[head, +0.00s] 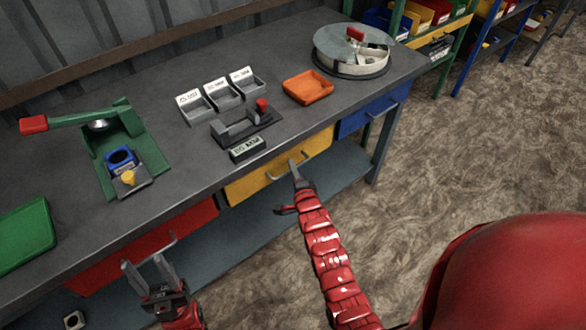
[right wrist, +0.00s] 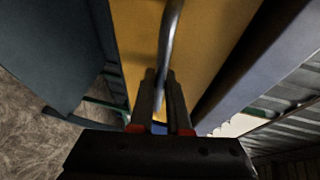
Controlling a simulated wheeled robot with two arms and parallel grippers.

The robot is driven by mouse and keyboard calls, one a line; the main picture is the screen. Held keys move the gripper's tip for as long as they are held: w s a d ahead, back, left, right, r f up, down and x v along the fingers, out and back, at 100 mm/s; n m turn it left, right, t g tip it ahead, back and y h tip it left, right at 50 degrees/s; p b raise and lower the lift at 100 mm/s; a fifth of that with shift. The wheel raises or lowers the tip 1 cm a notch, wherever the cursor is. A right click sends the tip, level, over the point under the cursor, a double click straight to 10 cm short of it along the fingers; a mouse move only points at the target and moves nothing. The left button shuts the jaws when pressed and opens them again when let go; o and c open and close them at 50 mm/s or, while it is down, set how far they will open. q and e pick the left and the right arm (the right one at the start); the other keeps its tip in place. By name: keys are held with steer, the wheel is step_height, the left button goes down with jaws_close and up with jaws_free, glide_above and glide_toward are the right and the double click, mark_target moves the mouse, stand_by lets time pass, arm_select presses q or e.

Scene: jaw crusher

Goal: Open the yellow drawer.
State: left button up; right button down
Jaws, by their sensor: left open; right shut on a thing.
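The yellow drawer (head: 258,183) sits under the workbench top between a red drawer and a blue drawer. Its front looks about flush with the bench edge. Its metal bar handle (head: 273,176) also shows in the right wrist view (right wrist: 170,40), in front of the yellow drawer face (right wrist: 215,45). My right gripper (head: 294,165) is at the handle, and in the right wrist view its fingers (right wrist: 160,85) are shut around the bar. My left gripper (head: 144,263) is open and empty, close to the red drawer's front.
The red drawer (head: 120,255) is left of the yellow one, the blue drawer (head: 372,113) right. On the bench (head: 180,170) stand a green lever press (head: 125,140), small grey bins (head: 222,95), an orange tray (head: 307,86) and a round carousel (head: 350,52). The floor before the drawers is free.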

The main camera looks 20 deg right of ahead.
steer(key=shift+s, duration=0.1)
stand_by(0.4)
steer(key=s+d+p, duration=0.3)
steer(key=s+d, duration=0.1)
steer(key=s, duration=0.8)
steer(key=s+d+p, duration=0.3)
steer(key=s+d, duration=0.2)
steer(key=s, duration=0.8)
steer(key=c, duration=0.9)
jaws_free()
